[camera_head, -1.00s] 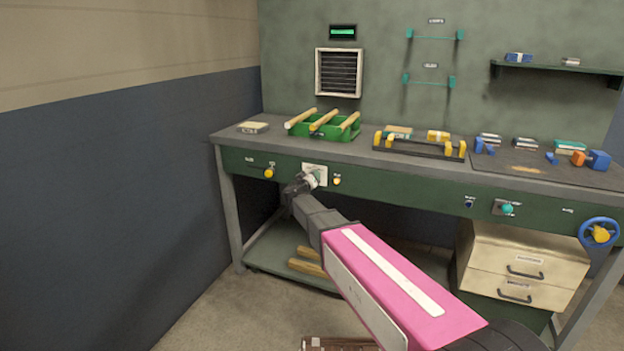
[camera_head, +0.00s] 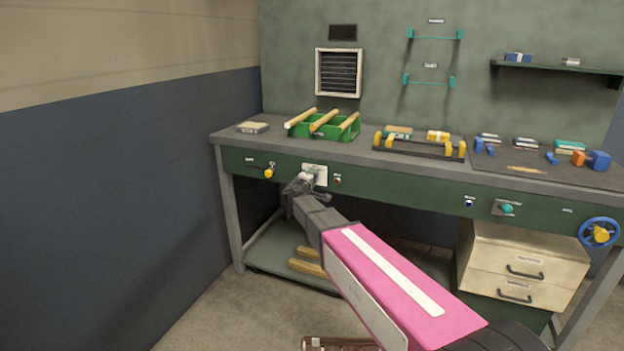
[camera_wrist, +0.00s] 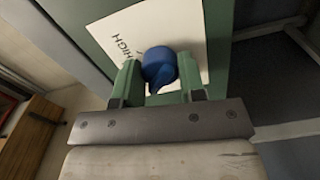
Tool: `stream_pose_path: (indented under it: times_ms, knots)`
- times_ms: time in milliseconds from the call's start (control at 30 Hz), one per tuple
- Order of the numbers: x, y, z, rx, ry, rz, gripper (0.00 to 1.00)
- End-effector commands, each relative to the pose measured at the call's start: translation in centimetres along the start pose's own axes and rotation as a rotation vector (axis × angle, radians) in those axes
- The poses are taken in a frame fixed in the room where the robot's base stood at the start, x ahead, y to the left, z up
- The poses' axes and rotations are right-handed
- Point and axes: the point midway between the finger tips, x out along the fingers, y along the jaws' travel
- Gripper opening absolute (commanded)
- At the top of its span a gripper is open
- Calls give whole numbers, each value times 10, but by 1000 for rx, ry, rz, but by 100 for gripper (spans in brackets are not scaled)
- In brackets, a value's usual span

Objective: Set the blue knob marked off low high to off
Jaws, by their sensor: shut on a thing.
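The blue knob (camera_wrist: 159,66) sits on a white plate (camera_wrist: 185,30) on the green bench front. My gripper (camera_wrist: 159,84) is shut on the knob, one green finger on each side of it. The word HIGH reads on the plate beside the knob in the wrist view. The other marks are hidden or too small to read, so I cannot tell the exact setting. In the head view my gripper (camera_head: 304,181) reaches the plate (camera_head: 321,169), and the knob is mostly hidden there.
A yellow knob (camera_head: 268,173) is left of the plate and a small dark lamp (camera_head: 337,180) right of it. A teal knob (camera_head: 507,209) and blue handwheel (camera_head: 599,232) are farther right. The wall display (camera_head: 343,32) is dark. A green tray (camera_head: 350,132) stands above on the bench.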

Motion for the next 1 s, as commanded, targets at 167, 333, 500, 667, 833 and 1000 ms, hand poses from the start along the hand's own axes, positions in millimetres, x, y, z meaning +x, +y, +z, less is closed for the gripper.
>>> stream_pose_path:
  times_ms: [167,333,500,667,833,1000]
  knots:
    - [-1,-1,0,-41,0,-2,14]
    - [-1,-1,0,-54,0,-2,14]
    - [-1,-1,0,-56,0,-2,14]
    - [-1,-1,0,-56,1,-2,14]
    - [0,0,0,-55,1,-1,63]
    - [0,0,0,-55,0,-1,63]
